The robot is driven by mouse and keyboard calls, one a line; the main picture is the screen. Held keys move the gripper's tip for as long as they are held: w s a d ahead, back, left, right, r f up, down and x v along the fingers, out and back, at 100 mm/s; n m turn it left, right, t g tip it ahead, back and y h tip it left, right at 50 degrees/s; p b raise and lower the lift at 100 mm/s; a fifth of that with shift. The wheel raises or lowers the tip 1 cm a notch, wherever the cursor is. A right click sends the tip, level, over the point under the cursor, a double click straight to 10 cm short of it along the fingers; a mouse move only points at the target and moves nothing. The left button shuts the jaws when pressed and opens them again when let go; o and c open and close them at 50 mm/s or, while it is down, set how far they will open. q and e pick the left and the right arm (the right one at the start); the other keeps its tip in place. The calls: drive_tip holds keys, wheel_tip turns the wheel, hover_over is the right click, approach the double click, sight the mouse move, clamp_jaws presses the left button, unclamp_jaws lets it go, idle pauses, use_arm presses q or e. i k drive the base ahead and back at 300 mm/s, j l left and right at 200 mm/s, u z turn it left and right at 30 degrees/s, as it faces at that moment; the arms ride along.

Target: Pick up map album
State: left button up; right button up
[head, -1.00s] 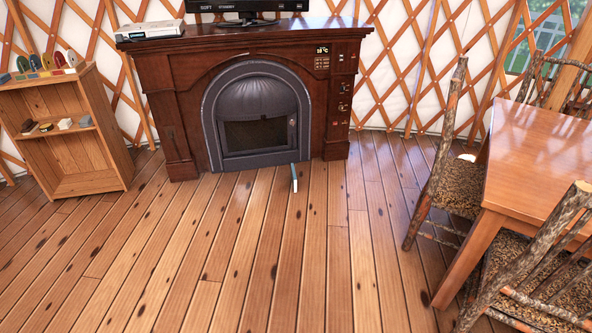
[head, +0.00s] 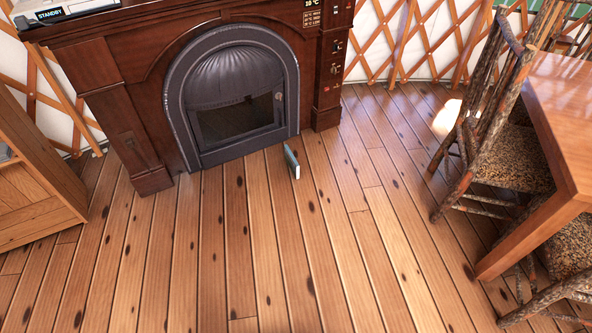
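A thin book-like object (head: 291,161), which looks like the map album, stands on its edge on the wooden floor. It has a dark greenish cover and a pale edge facing me. It is just in front of the fireplace, near the right end of the black stove door. No title can be read on it. Neither of my grippers is in the head view.
The dark wooden fireplace (head: 107,107) stands behind the album. A wooden shelf (head: 35,185) is at the left edge. A log chair (head: 490,135) and a wooden table (head: 562,120) stand at the right. The floor (head: 215,250) in front is clear.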

sight(291, 162)
drive_tip(key=i+j+u, duration=0.25)
drive_tip(key=i+l+u, duration=0.55)
drive_tip(key=l, duration=0.2)
drive_tip(key=i+l+u, duration=0.1)
drive_tip(key=l+u, duration=0.15)
drive_tip(key=l, duration=0.15)
